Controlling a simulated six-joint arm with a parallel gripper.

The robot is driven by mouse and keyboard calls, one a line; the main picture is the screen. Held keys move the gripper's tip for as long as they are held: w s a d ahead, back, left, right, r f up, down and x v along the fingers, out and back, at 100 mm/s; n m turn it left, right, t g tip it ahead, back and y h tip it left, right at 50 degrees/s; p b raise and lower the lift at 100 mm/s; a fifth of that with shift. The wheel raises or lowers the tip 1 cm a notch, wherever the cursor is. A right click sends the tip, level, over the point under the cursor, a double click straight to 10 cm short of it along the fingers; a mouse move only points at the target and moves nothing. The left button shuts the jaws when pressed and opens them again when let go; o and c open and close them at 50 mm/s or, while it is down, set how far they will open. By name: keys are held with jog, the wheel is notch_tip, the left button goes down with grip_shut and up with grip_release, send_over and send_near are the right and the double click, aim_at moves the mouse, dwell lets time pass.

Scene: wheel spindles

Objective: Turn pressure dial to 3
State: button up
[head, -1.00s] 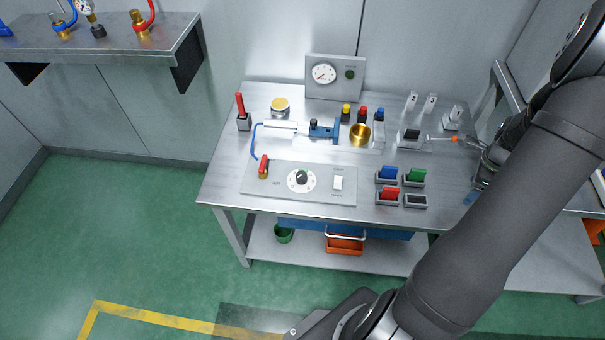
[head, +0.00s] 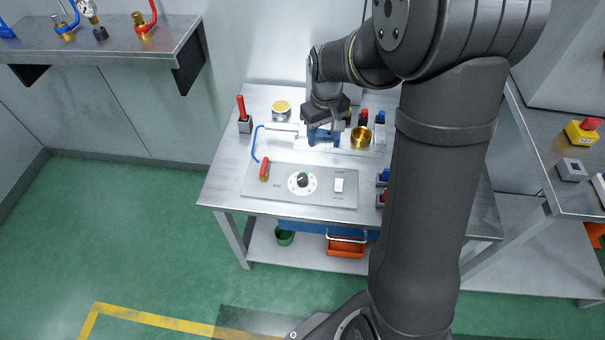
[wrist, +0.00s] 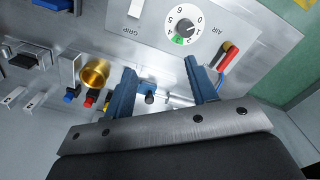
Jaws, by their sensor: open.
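The pressure dial (head: 302,182) is a white round face with a dark knob, set in a grey panel on the workbench. I cannot tell exactly which number the knob points to. My gripper (head: 328,120) is above the back middle of the bench, behind the dial and apart from it. In the wrist view my gripper (wrist: 160,68) is open, its blue fingers apart with nothing held between them.
On the panel, a red-handled valve (head: 264,168) is left of the dial and a white switch (head: 339,185) right of it. The panel's front is clear.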

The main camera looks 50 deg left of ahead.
aim_at(302, 177)
jog(key=s+a+n, duration=0.2)
jog(key=s+n, duration=0.2)
jog(key=s, duration=0.1)
notch_tip(302, 177, down, 16)
jog(key=shift+f, duration=0.1)
dwell(0.4)
jog(key=c, duration=1)
jog(key=shift+o, duration=0.2)
